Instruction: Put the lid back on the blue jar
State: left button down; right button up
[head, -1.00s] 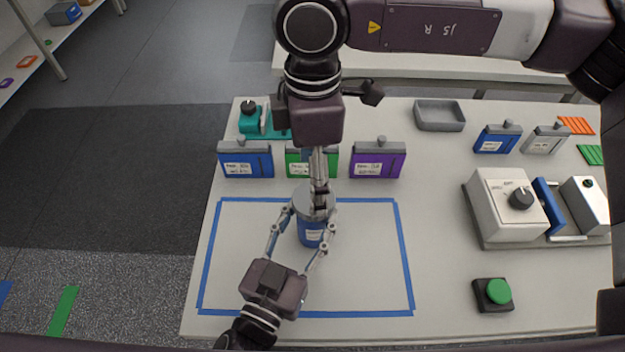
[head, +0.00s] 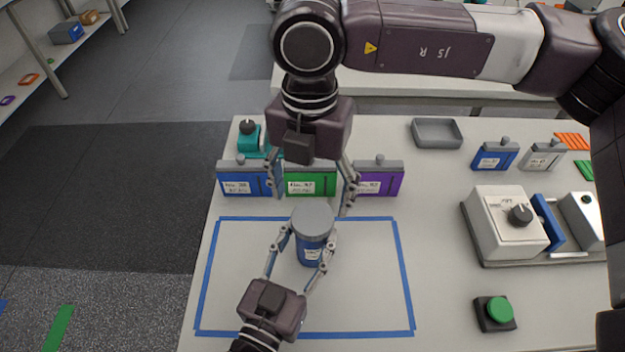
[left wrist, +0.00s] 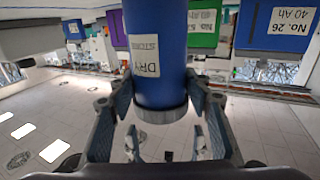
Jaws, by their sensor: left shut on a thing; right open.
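The blue jar (head: 312,250) stands upright inside the blue tape outline, with a white label on its side. The grey lid (head: 313,218) sits on top of the jar; I cannot tell whether it is fully tight. My left gripper (head: 309,239) is shut around the jar's upper body, a finger on each side. In the left wrist view the jar (left wrist: 155,45) appears upside down between the fingers, its grey rim or lid band (left wrist: 161,112) at the lower end. My right gripper (head: 311,203) is open and empty, its fingers spread wide behind and above the lid.
Blue (head: 243,184), green (head: 311,184) and purple (head: 380,183) labelled battery cases stand close behind the jar, near my right gripper. A grey tray (head: 437,132), a cycler with a dial (head: 503,222) and a green button (head: 498,311) are to the right. The taped area (head: 365,285) is otherwise clear.

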jog(key=n, duration=0.6)
jog(key=shift+r+n, duration=0.2)
jog(key=shift+n, duration=0.1)
jog(key=n, duration=0.6)
jog(key=shift+r, duration=0.15)
jog(key=n, duration=0.6)
jog(key=shift+r+n, duration=0.15)
jog(key=shift+n, duration=0.25)
jog(key=n, duration=0.4)
jog(key=shift+r+n, duration=0.15)
jog(key=shift+n, duration=0.25)
jog(key=n, duration=0.6)
jog(key=shift+r, duration=0.15)
jog(key=n, duration=0.6)
jog(key=shift+r, duration=0.15)
jog(key=n, duration=0.7)
jog(key=shift+d+r, duration=0.1)
jog(key=shift+r, duration=0.05)
jog(key=n, duration=0.5)
jog(key=shift+r+n, duration=0.15)
jog(key=shift+n, duration=0.15)
